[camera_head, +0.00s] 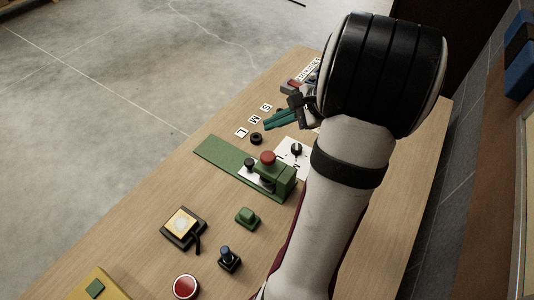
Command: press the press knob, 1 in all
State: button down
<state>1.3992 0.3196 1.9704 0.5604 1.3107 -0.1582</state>
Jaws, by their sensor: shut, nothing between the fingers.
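A green device (284,182) with a long flat green plate lies near the middle of the wooden table. A round red knob (268,157) stands on top of it, and I take this to be the press knob. A smaller dark knob (250,163) sits beside it over a white patch. My gripper (268,124), with teal fingers, is shut and empty. In the picture it is above the red knob, near the letter cards, and apart from the knob. My arm hides part of the table to the right of the device. I cannot tell the fingers' height above the table.
A white plate with a black rotary knob (296,149) is right of the press. Letter cards (254,119) and a black ring (256,138) are behind it. In front are a green button (247,216), a lit square button (183,222), a blue-topped stick (229,258) and a red button (186,286).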

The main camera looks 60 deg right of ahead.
aim_at(266, 154)
notch_tip(266, 154, down, 8)
jog(key=shift+f, duration=0.15)
dwell(0.3)
jog(key=shift+f, duration=0.1)
dwell(1.8)
jog(key=shift+f, duration=0.3)
jog(key=shift+f, duration=0.9)
dwell(0.9)
jog(key=shift+r, duration=1.35)
jog(key=shift+r, duration=2.5)
